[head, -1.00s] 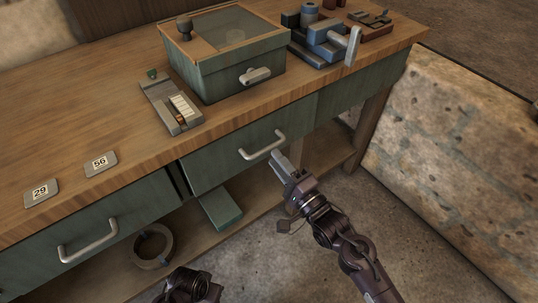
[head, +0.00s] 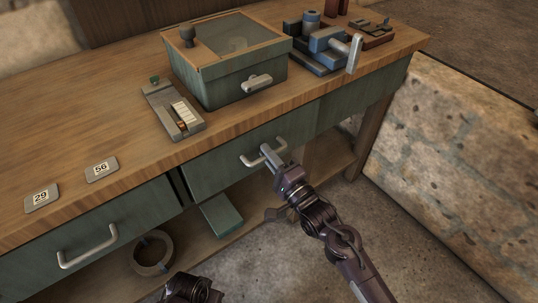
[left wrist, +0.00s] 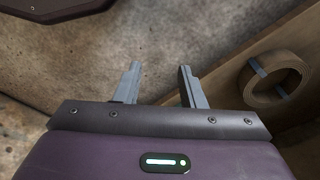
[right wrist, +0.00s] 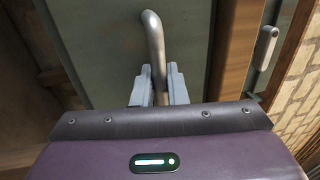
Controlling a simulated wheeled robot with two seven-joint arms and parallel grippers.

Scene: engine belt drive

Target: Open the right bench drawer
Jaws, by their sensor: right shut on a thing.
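The right bench drawer (head: 222,170) has a green front under the wooden bench top and looks closed. Its silver bar handle (head: 248,160) also shows in the right wrist view (right wrist: 153,36). My right gripper (head: 270,154) is at the handle and shut on its bar; in the right wrist view the two fingers (right wrist: 158,85) stand on either side of it. My left gripper shows in the left wrist view (left wrist: 158,85) with its fingers apart and nothing between them. In the head view only a dark part of the left arm shows at the bottom.
The left drawer (head: 130,215) looks closed. A belt roll (head: 152,270) and a green box (head: 221,214) lie on the lower shelf. A green lidded box (head: 220,85) and a blue vise (head: 325,45) stand on the bench. A stone block (head: 450,150) stands at the right.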

